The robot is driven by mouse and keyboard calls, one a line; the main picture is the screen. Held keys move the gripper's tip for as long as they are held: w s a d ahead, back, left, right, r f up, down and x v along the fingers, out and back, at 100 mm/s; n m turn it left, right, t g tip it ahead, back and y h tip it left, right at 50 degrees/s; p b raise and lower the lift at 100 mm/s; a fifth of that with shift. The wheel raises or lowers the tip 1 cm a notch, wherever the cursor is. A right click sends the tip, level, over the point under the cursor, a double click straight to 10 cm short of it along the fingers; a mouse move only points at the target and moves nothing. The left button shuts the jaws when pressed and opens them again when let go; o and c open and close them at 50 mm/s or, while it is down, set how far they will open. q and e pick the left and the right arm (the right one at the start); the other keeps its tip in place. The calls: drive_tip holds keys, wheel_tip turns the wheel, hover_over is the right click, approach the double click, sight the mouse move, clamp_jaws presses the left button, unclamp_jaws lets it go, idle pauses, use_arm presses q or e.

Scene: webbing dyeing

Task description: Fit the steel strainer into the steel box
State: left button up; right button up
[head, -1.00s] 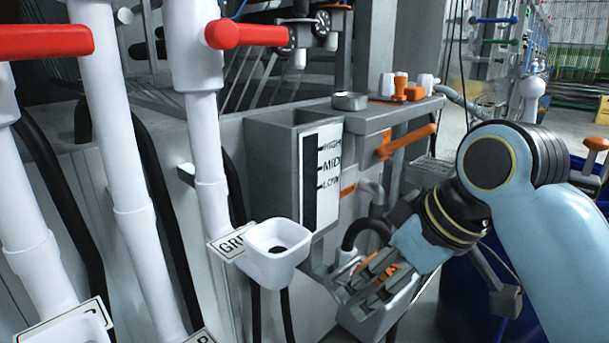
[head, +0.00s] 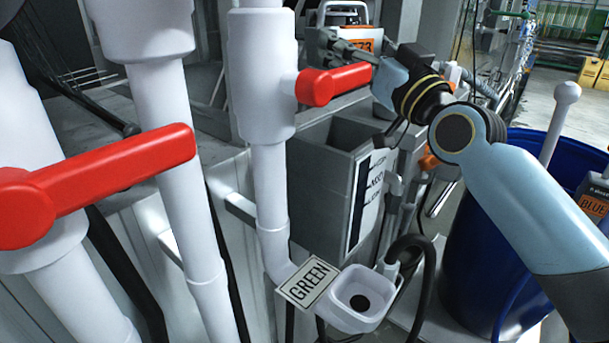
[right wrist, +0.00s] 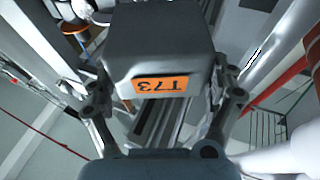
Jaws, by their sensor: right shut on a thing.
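The steel strainer is a grey, box-like piece with an orange T73 label. It shows at the top of the head view (head: 325,60) and fills the upper middle of the right wrist view (right wrist: 160,40). My right gripper (head: 352,52) is shut on it, with a finger on each side in the wrist view. The strainer is held up above and behind the steel box (head: 318,195), apart from it. The box is grey and open-topped, with a level gauge plate on its side. A pipe and red handle partly hide it. My left gripper is not in view.
White pipes with red lever handles (head: 335,84) stand in front and left of the box. A white funnel cup (head: 358,300) beside a GREEN sign (head: 308,283) sits below. A blue barrel (head: 480,250) stands at right.

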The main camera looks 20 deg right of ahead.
wheel_tip(320, 180, down, 11)
drive_tip(key=b, duration=1)
drive_tip(key=shift+s+d+f, duration=0.15)
drive_tip(key=shift+d+f, duration=0.05)
drive_tip(key=shift+d, duration=0.05)
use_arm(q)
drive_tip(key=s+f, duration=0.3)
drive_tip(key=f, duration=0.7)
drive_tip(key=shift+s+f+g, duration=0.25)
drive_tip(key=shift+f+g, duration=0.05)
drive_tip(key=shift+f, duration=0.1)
use_arm(e)
drive_tip(key=o, duration=1)
